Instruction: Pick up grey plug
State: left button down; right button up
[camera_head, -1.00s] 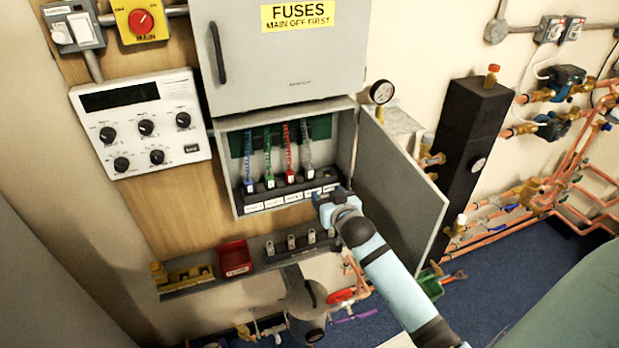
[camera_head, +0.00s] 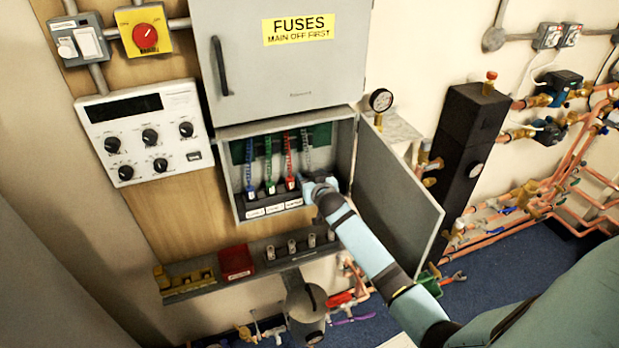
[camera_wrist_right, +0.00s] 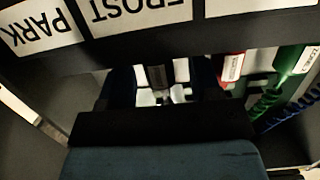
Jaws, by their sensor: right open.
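The grey plug hangs on a grey coiled cord (camera_head: 307,150) inside the open fuse box; in the head view my gripper hides the plug itself. In the right wrist view a dark grey piece, likely the grey plug (camera_wrist_right: 158,77), shows between the two fingers, with white below it. My right gripper (camera_head: 314,184) reaches into the box at the right end of the row; it also shows in the right wrist view (camera_wrist_right: 161,86). It is open around that piece; whether a finger touches it I cannot tell. My left gripper is out of view.
The open box door (camera_head: 400,200) stands right of my arm. Below is a shelf with a red bin (camera_head: 236,262) and several small grey pieces.

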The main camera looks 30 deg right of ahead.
jog(key=shift+c, duration=0.2)
jog(key=c, duration=1)
jog(key=shift+o, duration=0.2)
jog(key=shift+r, duration=0.15)
notch_tip(320, 180, up, 2)
jog(key=shift+w+r+p, duration=0.1)
jog(key=shift+p, duration=0.95)
jog(key=shift+r+b, duration=0.3)
jog(key=shift+r, duration=0.05)
jog(key=f+v, duration=0.3)
jog(key=v, duration=1.4)
jog(key=shift+s, duration=0.7)
